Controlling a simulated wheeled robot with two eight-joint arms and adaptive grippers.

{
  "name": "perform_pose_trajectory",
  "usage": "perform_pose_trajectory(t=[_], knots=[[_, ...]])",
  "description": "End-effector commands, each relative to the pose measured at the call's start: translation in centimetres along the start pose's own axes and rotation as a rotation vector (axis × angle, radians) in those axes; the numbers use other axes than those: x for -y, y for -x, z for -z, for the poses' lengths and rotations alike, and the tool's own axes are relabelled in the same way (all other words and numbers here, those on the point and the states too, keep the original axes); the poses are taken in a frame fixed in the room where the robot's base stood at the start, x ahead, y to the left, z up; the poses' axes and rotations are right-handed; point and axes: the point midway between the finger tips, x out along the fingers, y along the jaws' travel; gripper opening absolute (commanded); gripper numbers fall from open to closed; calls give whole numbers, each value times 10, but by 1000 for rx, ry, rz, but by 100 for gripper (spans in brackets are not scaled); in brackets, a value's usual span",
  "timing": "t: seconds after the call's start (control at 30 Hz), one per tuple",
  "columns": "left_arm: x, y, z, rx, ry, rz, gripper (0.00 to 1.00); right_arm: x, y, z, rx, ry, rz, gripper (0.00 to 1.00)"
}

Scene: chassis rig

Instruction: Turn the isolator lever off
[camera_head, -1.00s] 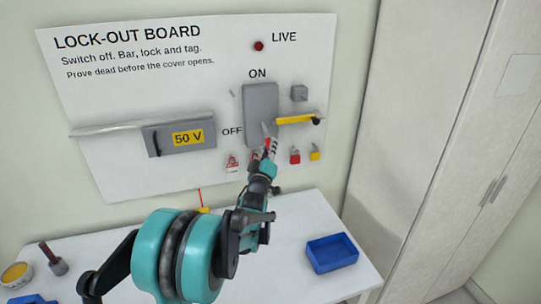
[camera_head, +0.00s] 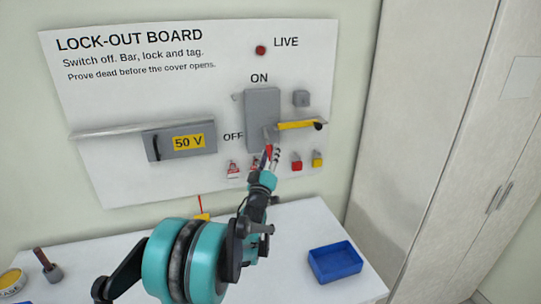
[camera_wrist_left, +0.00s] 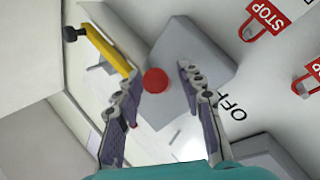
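The grey isolator box (camera_head: 262,108) is on the board, with ON above it and OFF to its left. A short grey lever (camera_head: 267,133) shows low on its face, pointing downward, with a red end partly hidden by my gripper. My left gripper (camera_head: 271,152) is at the box's lower edge. In the left wrist view, the open fingers (camera_wrist_left: 158,88) stand on either side of a round red knob (camera_wrist_left: 156,84), with visible gaps. The grey box (camera_wrist_left: 190,58) lies behind it. My right gripper is not in view.
A yellow bar (camera_head: 296,125) sticks out right of the isolator. Red (camera_head: 297,162) and yellow (camera_head: 317,159) padlocks and STOP tags (camera_head: 233,170) hang below. A grey 50 V cover (camera_head: 180,139) is left. A blue tray (camera_head: 335,262) sits on the white table.

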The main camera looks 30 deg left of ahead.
Motion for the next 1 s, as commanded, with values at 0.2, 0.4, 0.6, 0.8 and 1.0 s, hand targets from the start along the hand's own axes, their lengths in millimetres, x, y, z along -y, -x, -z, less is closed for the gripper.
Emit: perform_pose_trajectory(t=[0.2, 0.4, 0.6, 0.8, 1.0], knots=[[0, 0, 0, 0, 0, -1, 41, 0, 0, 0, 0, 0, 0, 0], [-1, 12, 0, 0, 0, -1, 41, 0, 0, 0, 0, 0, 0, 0], [0, 54, 0, 0, -1, 0, 41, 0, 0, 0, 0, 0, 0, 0], [0, 95, 0, 0, 0, 0, 41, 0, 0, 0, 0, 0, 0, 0], [0, 117, 0, 0, -1, 0, 41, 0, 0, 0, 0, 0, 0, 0]])
